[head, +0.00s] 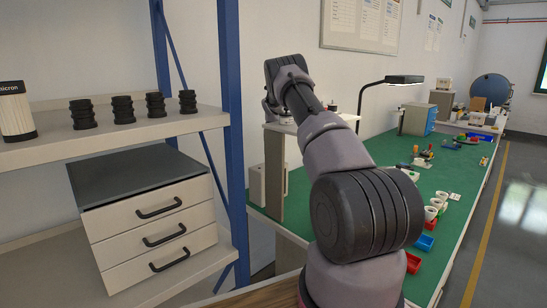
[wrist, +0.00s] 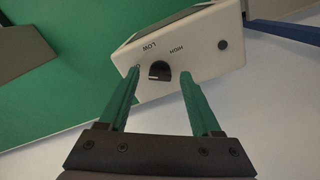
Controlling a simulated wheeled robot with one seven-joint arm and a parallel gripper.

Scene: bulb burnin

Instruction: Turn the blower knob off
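The black blower knob (wrist: 159,71) sits on the cream front panel of the blower box (wrist: 205,52) in the wrist view. The labels LOW and HIGH read upside down beside it, and another label at its left is partly hidden by a finger. A pale mark shows on the knob's lower part; which setting it points to I cannot tell. My gripper (wrist: 160,74) is open, with its two green fingers on either side of the knob in the picture. Whether they touch it is unclear. In the head view my arm hides the gripper and the knob.
The green bench (head: 450,178) runs away to the right with red and blue bins and small parts on it. A blue-post shelf (head: 232,120) with a drawer unit (head: 155,226) and black ribbed parts stands at left. A lamp (head: 403,80) overhangs the bench.

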